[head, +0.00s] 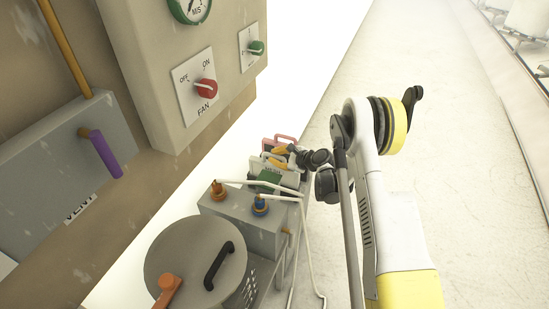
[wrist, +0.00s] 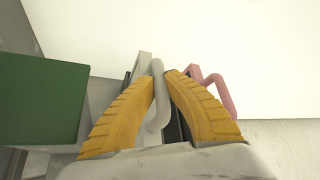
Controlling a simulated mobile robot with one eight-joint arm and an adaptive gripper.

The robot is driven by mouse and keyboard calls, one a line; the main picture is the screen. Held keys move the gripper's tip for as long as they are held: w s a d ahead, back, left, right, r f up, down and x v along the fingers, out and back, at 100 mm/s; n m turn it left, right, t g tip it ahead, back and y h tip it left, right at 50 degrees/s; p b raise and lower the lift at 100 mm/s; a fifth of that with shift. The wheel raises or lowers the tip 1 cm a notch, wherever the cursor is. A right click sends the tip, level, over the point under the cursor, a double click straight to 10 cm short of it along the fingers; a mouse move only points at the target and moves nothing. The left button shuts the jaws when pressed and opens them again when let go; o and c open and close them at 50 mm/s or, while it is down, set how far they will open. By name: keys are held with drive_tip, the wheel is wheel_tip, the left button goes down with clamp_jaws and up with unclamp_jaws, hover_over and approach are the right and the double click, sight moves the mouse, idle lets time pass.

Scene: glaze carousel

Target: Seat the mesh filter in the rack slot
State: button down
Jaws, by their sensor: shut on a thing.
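My gripper (head: 278,157) is at the far end of the grey equipment, over the rack area. Its two orange fingers are closed around a pale grey bar handle, which I take to be the mesh filter's handle (wrist: 157,108) in the wrist view. The filter's body is mostly hidden beneath the fingers and wrist. The rack (head: 290,179) is pale and partly covered by my gripper. A pink handle (wrist: 214,92) stands just right of the fingers and also shows behind them in the head view (head: 284,139). The slot itself is hidden, so I cannot tell how deep the filter sits.
A green block (wrist: 38,102) is close left of the fingers. Nearer stand a grey box with an orange valve (head: 217,189) and a blue valve (head: 261,205), pale pipes (head: 303,225), and a lidded round pot (head: 190,258). A control panel (head: 170,60) overhangs left.

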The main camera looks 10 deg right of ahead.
drive_tip(key=shift+f, duration=0.1)
drive_tip(key=c, duration=1.6)
unclamp_jaws()
drive_tip(key=p+v, duration=0.4)
drive_tip(key=v, duration=0.8)
drive_tip(key=s+a+r+n+g+h, duration=0.1)
drive_tip(key=s+a+r+n, duration=0.2)
drive_tip(key=r, duration=0.4)
drive_tip(key=s+a+r+n+g+h, duration=0.1)
drive_tip(key=s+r+n, duration=0.3)
drive_tip(key=r, duration=0.3)
drive_tip(key=s+a+r+n+g+h, duration=0.1)
drive_tip(key=s+a+r+n, duration=0.2)
drive_tip(key=r, duration=0.4)
drive_tip(key=s+r+n+h, duration=0.1)
drive_tip(key=s+n, duration=0.3)
drive_tip(key=s, duration=0.3)
drive_tip(key=s+r+n+h, duration=0.1)
drive_tip(key=s+r+n, duration=0.1)
drive_tip(key=s, duration=0.6)
drive_tip(key=s+d+r+n+h, duration=0.1)
drive_tip(key=s+r+n+h, duration=0.1)
drive_tip(key=s+n, duration=0.3)
drive_tip(key=shift+s+r+n, duration=0.1)
drive_tip(key=shift+s+n, duration=0.05)
drive_tip(key=shift+s, duration=0.65)
drive_tip(key=shift+s+r+n, duration=0.15)
drive_tip(key=shift+s, duration=0.65)
